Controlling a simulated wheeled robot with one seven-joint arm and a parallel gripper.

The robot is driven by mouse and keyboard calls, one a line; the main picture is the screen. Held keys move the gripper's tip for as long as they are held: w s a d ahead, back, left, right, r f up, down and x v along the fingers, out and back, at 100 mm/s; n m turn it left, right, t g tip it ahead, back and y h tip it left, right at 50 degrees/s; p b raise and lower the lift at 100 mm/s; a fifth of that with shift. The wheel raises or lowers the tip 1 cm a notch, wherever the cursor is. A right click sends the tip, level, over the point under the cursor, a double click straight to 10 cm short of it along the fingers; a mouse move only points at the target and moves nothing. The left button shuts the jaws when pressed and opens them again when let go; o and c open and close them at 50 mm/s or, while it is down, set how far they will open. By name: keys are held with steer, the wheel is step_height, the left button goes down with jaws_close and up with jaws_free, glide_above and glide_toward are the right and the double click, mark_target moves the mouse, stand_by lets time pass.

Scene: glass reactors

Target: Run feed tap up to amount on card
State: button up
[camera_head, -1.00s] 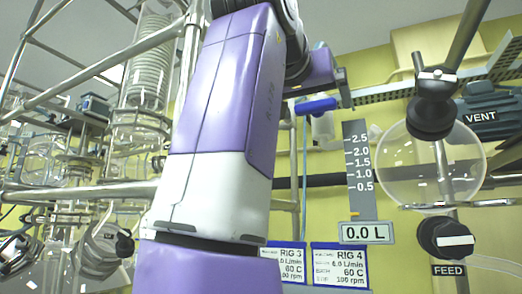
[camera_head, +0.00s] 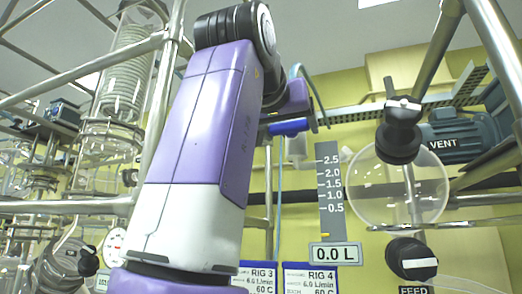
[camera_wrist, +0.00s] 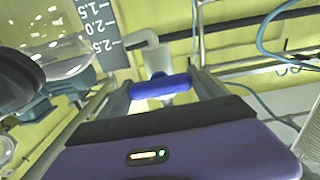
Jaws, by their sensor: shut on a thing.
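The feed tap (camera_head: 411,257) is a black knob with a white bar lying about level, above the FEED label (camera_head: 414,290) in the head view. The readout (camera_head: 335,253) says 0.0 L. Above it stands a grey scale (camera_head: 330,180) marked 0.5 to 2.5, with a yellow mark low down. The RIG 3 card (camera_head: 257,277) and RIG 4 card (camera_head: 310,277) are cut off below; their small print is hard to read. My gripper (camera_wrist: 160,88) is shut on a blue bar (camera_wrist: 160,86), left of the scale and away from the feed tap.
A round glass vessel (camera_head: 365,185) stands above the feed tap. The vent tap (camera_head: 398,135) and VENT label (camera_head: 443,144) are beside it. Metal rails (camera_head: 70,206) and glassware crowd the left. My arm fills the middle.

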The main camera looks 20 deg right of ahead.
steer(key=n, duration=0.3)
steer(key=shift+n, duration=0.4)
steer(key=shift+r+n, duration=0.1)
steer(key=shift+n, duration=1.7)
steer(key=o, duration=1.4)
steer(key=shift+c, duration=0.2)
steer(key=shift+s, duration=0.1)
steer(key=b+v, duration=0.3)
steer(key=v, duration=0.4)
steer(key=shift+s+a, duration=0.25)
